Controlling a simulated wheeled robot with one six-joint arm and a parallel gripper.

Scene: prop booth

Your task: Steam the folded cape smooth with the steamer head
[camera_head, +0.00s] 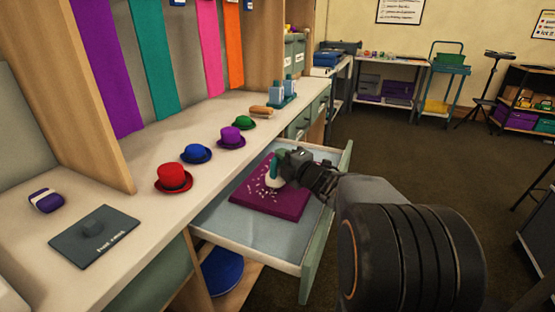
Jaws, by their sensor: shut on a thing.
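The folded cape (282,206) is a flat purple square with small pale flecks on it. It lies in the open drawer (243,241). My gripper (283,170) is above the cape's back left part and is shut on the steamer head (272,181), which is teal with a pale lower end. The steamer head is over the cape near the flecks. I cannot tell whether it touches the cloth. My gripper hides part of the cape's far edge.
On the counter (130,190) stand red (173,178), blue (196,153), purple (231,138) and green (245,122) small hats. A dark board (93,237) lies at the front left beside a purple item (46,200). Open floor lies to the right.

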